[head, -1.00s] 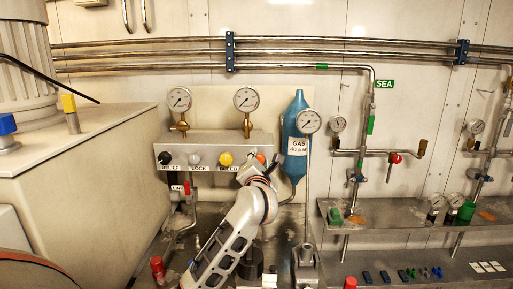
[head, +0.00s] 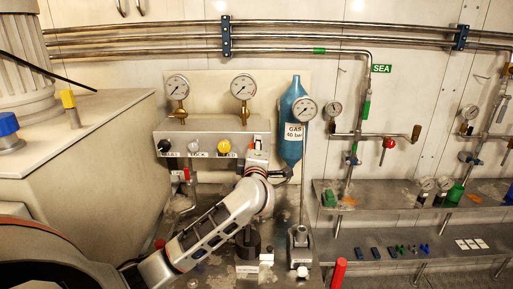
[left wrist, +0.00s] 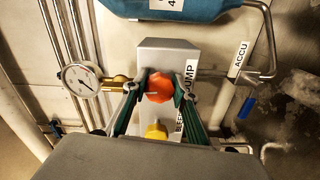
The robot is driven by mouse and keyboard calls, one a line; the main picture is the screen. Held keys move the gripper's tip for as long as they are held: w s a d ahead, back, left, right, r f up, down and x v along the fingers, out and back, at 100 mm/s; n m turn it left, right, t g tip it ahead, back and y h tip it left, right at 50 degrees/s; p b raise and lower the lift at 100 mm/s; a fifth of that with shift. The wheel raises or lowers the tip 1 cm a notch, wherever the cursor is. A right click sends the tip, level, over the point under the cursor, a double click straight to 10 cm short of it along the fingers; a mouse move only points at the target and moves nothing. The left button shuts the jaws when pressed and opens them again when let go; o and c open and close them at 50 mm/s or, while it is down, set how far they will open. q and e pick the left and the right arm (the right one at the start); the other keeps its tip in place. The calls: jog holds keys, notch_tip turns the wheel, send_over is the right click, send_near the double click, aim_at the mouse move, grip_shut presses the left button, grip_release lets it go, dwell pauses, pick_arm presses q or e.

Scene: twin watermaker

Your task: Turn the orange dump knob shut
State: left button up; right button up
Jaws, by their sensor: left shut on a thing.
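The orange dump knob (left wrist: 159,87) sits on the grey panel box and shows in the left wrist view beside a label reading DUMP. My left gripper (left wrist: 159,92) has its two green-lined fingers on either side of the knob, shut on it. My right gripper is not in view.
A white knob (head: 194,145) and a black knob (head: 163,146) are further left on the box. Two gauges (head: 243,87) stand above it. A blue gas bottle (head: 291,110) stands close to the right. A grey cabinet (head: 95,150) fills the left.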

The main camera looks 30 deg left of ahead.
pick_arm(q)
jog(key=shift+m, duration=0.6)
jog(key=o, duration=1.1)
jog(key=v, duration=1.2)
jog(key=shift+s+f, duration=0.1)
